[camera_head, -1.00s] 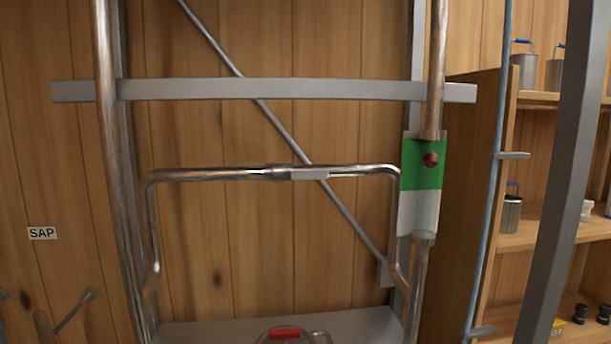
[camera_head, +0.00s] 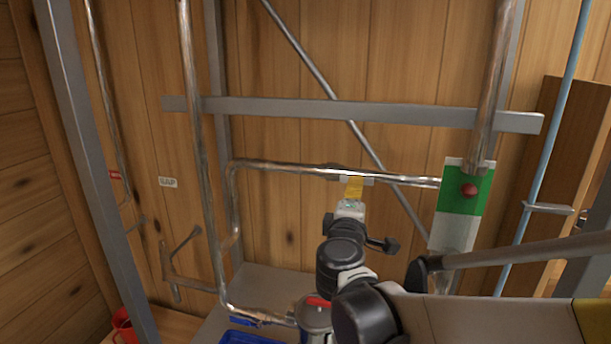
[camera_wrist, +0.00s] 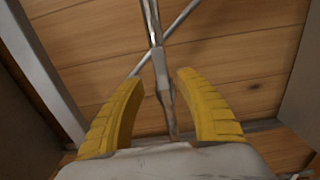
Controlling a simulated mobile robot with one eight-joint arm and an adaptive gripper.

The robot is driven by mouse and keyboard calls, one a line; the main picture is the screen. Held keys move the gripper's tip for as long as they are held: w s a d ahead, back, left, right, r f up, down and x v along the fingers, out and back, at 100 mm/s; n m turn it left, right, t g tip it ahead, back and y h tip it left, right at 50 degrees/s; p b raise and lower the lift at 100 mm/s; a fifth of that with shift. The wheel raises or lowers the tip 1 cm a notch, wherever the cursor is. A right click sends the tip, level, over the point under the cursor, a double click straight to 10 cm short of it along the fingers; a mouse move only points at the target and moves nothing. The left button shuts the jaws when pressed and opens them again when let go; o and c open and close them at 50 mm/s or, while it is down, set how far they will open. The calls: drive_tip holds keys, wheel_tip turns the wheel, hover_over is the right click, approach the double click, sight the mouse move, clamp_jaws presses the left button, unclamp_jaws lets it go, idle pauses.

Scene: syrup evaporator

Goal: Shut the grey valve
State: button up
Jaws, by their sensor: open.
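The grey valve's flat handle (camera_head: 345,178) sits on the horizontal metal pipe (camera_head: 270,167), lying along it, partly hidden by my gripper. My gripper (camera_head: 355,187) reaches up to it from below, with yellow fingers. In the wrist view, the grey handle (camera_wrist: 160,68) lies along the pipe, between and beyond the fingertips of my gripper (camera_wrist: 160,76). The fingers are spread on either side and hold nothing. I cannot tell whether they touch the handle.
A green and white plate (camera_head: 463,205) with a red knob is on the right upright pipe. A grey crossbar (camera_head: 330,110) runs above. A pot with a red handle (camera_head: 317,301) and a blue valve handle (camera_head: 245,321) are below. A grey post (camera_head: 95,160) stands left.

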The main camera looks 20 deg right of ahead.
drive_tip(key=x, duration=0.8)
drive_tip(key=shift+s+d, duration=0.1)
clamp_jaws()
